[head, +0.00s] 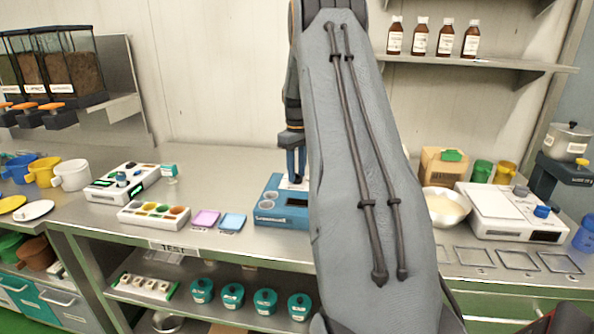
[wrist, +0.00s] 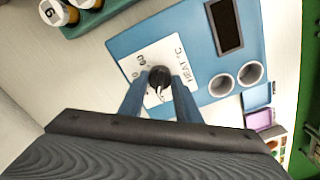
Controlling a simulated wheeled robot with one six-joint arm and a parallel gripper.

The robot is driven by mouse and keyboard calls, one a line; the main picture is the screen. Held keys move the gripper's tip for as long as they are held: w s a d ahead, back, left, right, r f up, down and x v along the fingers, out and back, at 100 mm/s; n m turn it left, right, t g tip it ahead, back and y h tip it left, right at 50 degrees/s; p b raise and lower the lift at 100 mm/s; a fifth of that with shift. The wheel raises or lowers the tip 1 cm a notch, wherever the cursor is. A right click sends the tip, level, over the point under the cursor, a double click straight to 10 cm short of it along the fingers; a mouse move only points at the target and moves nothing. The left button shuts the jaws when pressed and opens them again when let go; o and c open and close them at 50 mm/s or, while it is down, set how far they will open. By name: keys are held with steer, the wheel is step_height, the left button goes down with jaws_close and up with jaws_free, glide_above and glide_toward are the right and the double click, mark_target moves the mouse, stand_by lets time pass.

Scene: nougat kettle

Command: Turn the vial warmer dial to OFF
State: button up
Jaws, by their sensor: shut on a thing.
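The vial warmer (head: 268,212) is a blue box on the metal bench, partly hidden behind my arm in the head view. In the wrist view the warmer (wrist: 200,50) shows a white plate marked HEAT °C, a dark screen and two round wells. Its black dial (wrist: 160,77) sits on that plate, with a small white mark on it. My gripper (wrist: 159,92) has its two blue fingers on either side of the dial, shut on it. The gripper also shows from the side in the head view (head: 296,178). I cannot read the dial's exact setting.
A purple tile (head: 205,219) and a blue tile (head: 232,222) lie left of the warmer, beside a tray of coloured wells (head: 153,215). Bottles (head: 420,37) line the shelf above.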

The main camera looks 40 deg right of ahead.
steer(key=shift+w+r+n, duration=0.1)
steer(key=shift+r+n, duration=0.05)
steer(key=shift+n, duration=0.95)
steer(key=o, duration=1.1)
steer(key=shift+c, duration=0.2)
step_height(320, 180, up, 8)
steer(key=shift+f+b, duration=0.15)
steer(key=shift+b, duration=0.85)
steer(key=shift+a, duration=0.1)
